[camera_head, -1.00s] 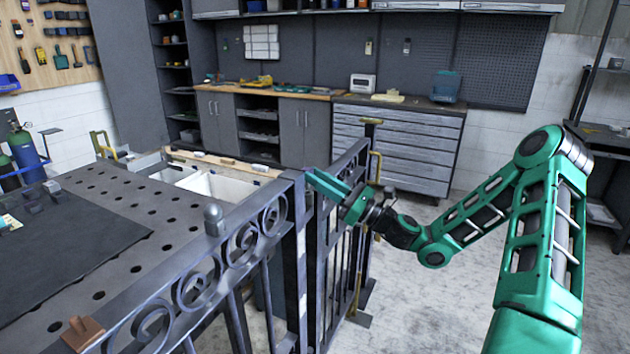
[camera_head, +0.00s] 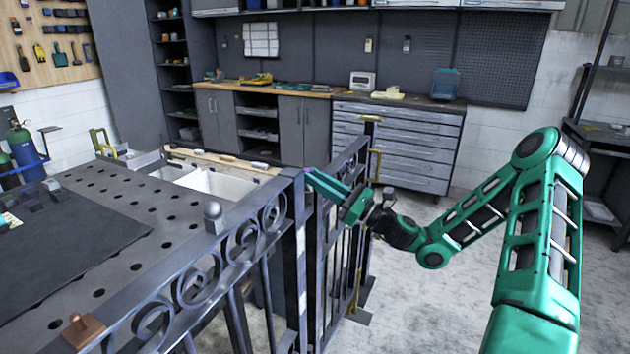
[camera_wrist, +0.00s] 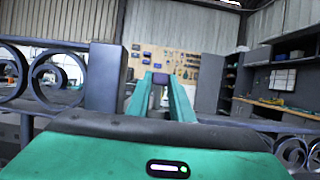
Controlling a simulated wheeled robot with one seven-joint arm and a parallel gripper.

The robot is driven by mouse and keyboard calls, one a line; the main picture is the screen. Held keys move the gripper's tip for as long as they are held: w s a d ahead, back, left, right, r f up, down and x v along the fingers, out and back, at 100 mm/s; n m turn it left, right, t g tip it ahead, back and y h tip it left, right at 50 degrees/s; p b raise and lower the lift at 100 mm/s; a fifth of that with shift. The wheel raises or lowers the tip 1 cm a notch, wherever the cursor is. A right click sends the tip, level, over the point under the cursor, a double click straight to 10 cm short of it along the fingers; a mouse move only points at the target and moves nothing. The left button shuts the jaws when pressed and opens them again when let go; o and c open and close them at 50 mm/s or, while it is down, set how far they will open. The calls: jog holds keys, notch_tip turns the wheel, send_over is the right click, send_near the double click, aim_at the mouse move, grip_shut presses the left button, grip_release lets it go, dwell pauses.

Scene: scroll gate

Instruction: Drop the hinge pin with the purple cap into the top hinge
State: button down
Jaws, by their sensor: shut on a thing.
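My gripper (camera_head: 311,173) is at the top of the gate post, between the scrolled panel and the gate leaf. In the wrist view, its two green fingers (camera_wrist: 160,88) are closed on the hinge pin, whose purple cap (camera_wrist: 160,78) shows between the fingertips. The pin's shaft is mostly hidden by the fingers and gripper body. The dark gate post (camera_head: 298,245) stands just left of the gate leaf (camera_head: 343,235), with a narrow gap between them. The top hinge is not clearly visible; I cannot tell whether the pin touches it.
Drawer cabinets (camera_head: 400,140) stand at the back. The floor right of the gate is clear.

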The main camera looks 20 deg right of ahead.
jog(key=shift+f, duration=1.45)
dwell(0.8)
jog(key=c, duration=1.5)
grip_release()
jog(key=v, duration=1.1)
jog(key=shift+w+f, duration=0.1)
